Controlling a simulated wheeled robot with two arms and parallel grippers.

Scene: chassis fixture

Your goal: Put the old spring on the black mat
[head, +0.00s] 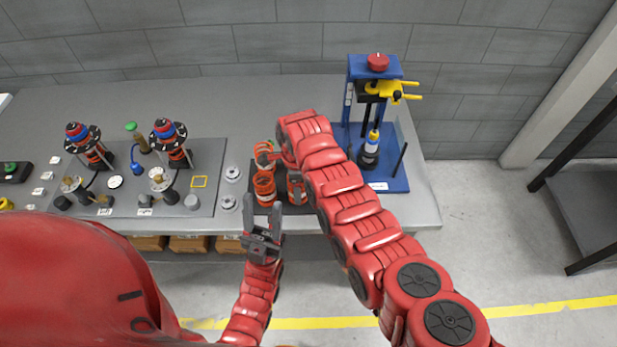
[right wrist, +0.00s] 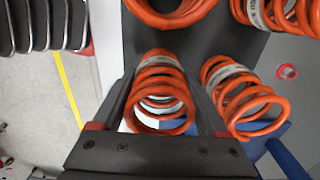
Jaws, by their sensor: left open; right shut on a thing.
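Several orange coil springs stand close together on the black mat (head: 281,197) at the middle of the bench. One orange spring (head: 264,188) is at the front left of the group. In the right wrist view my right gripper (right wrist: 160,98) is shut on an orange spring (right wrist: 158,82) with a pale band, between its two fingers. Another banded spring (right wrist: 238,92) is just right of it. I cannot tell which is the old spring, or whether the held one touches the mat. My left gripper (head: 262,238) is open and empty, in front of the bench edge.
A blue press (head: 378,68) with a yellow clamp stands right of the mat. A grey panel (head: 215,165) with two strut assemblies, one of them (head: 170,140) nearer the mat, lies left. Small grey rings (head: 228,203) sit between panel and mat. My right arm hides part of the bench.

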